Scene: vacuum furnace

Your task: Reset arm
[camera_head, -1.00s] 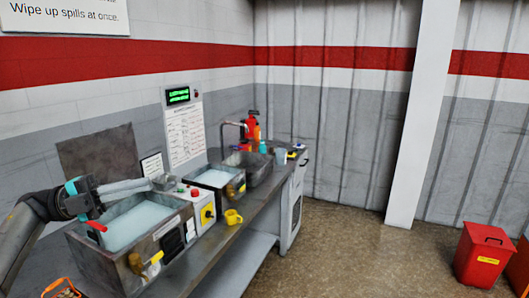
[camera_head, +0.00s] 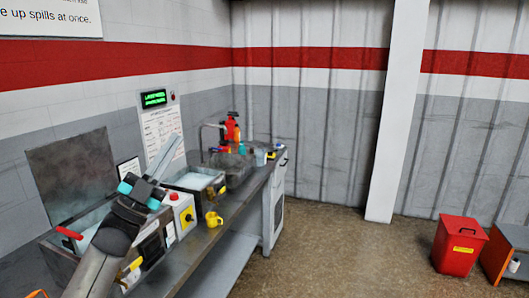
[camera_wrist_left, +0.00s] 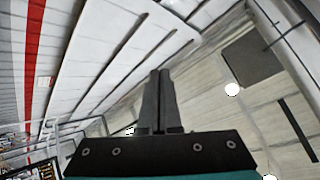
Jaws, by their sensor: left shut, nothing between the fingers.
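My left gripper (camera_head: 162,158) is raised above the workbench, in front of the wall sheet, with its arm coming up from the bottom left. Its fingers point up and to the right and are closed together with nothing between them. In the left wrist view the two dark fingers (camera_wrist_left: 158,100) are pressed side by side, with the ceiling and walls behind them. My right gripper does not show in any view.
The workbench (camera_head: 205,255) carries liquid-filled tanks (camera_head: 195,181), a control box with a red button (camera_head: 180,212), a yellow mug (camera_head: 213,219) and several bottles. A red bin (camera_head: 459,245) stands at right. The floor (camera_head: 340,255) between is clear.

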